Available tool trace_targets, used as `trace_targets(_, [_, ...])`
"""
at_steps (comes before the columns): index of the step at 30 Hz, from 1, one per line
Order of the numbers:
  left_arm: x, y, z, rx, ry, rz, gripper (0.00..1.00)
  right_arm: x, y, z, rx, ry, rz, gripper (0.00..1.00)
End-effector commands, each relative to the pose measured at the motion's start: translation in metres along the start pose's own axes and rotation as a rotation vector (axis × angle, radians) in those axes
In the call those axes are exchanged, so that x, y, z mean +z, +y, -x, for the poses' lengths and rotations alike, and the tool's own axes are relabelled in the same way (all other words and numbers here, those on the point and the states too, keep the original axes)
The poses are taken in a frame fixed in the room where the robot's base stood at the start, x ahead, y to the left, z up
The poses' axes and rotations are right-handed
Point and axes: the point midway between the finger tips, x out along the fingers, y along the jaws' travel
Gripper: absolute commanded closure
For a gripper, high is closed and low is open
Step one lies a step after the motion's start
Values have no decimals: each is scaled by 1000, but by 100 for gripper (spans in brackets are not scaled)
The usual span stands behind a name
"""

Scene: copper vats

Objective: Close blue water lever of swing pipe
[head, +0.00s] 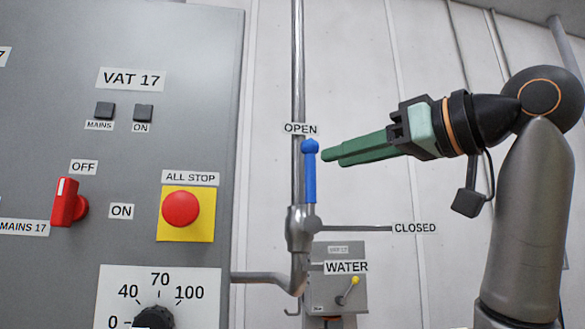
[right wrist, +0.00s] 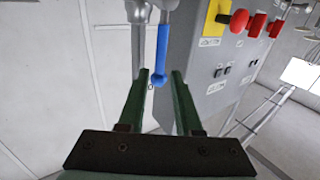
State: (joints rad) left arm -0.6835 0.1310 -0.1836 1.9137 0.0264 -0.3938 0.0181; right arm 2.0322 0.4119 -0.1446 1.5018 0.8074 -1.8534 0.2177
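The blue water lever (head: 310,175) stands upright on the swing pipe's valve (head: 301,230), its rounded top just under the OPEN label (head: 301,129). My right gripper (head: 328,156) comes from the right, its green fingertips close to the lever's upper part. In the right wrist view the lever (right wrist: 162,50) shows in the gap between the two spread fingers (right wrist: 161,73); neither finger visibly touches it. I cannot tell how deep it sits between them. The CLOSED label (head: 415,228) is at the end of a thin horizontal rod right of the valve. My left gripper is out of view.
The grey VAT 17 panel (head: 205,75) stands to the left, with a red ALL STOP button (head: 181,208) and a red mains switch (head: 66,206). A small WATER box (head: 324,293) with a yellow-tipped lever is below the valve. Space right of the lever, below my arm, looks clear.

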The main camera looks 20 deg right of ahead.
Motion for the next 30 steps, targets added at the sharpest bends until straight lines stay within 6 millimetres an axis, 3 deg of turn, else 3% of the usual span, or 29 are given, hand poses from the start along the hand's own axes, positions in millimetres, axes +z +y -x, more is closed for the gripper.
trace_targets(9, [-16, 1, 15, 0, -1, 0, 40, -2, 0, -67, -1, -4, -1, 67])
trace_targets(15, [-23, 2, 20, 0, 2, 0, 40, -1, 0, -92, 0, -2, 0, 67])
trace_targets(27, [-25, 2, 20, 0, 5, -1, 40, 0, 0, -100, 0, 0, 0, 67])
trace_targets(30, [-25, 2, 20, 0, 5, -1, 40, 0, 0, -100, 0, 0, 0, 77])
